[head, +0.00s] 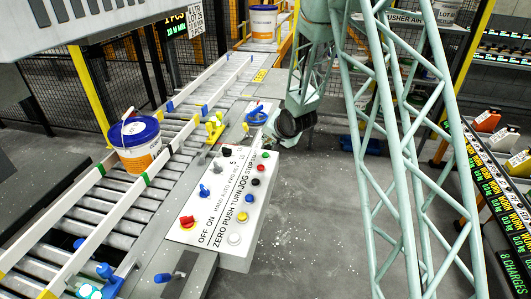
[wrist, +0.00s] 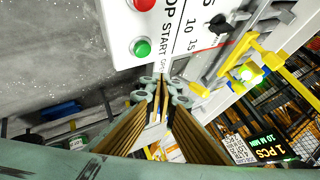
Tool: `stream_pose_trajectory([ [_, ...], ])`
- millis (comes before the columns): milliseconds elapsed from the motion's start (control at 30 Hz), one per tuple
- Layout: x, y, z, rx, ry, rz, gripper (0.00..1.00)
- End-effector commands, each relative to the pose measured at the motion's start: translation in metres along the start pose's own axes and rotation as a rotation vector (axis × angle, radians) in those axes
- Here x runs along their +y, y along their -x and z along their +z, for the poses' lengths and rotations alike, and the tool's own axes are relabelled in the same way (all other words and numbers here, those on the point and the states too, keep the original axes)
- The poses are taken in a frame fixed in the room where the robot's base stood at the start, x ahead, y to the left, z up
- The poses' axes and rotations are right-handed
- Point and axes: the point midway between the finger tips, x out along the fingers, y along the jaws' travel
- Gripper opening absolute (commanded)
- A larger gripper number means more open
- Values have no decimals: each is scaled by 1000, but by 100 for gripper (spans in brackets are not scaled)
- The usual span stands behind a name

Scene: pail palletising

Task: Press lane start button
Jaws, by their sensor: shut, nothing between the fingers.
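The control panel (head: 208,228) stands beside the roller lane, with a column of coloured buttons along its right side. The green start button (head: 265,154) is at the far end of that column. In the wrist view the green button (wrist: 142,48) sits beside the word START, near the panel's edge. The red stop button (wrist: 143,5) is just above it. My gripper (wrist: 160,84) is shut and empty, its tips just below and right of the green button in the picture, apart from it. In the head view my wrist hides the fingertips.
A pail with a blue lid (head: 138,142) stands on the roller lane (head: 120,190). Another pail (head: 263,22) is farther back. Yellow and blue levers (head: 214,126) rise near the panel's far end.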

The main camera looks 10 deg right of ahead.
Motion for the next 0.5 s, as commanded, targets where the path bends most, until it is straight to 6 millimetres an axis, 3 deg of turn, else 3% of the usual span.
stream_pose_trajectory([
  [500,-8,11,-8,0,0,0,0],
])
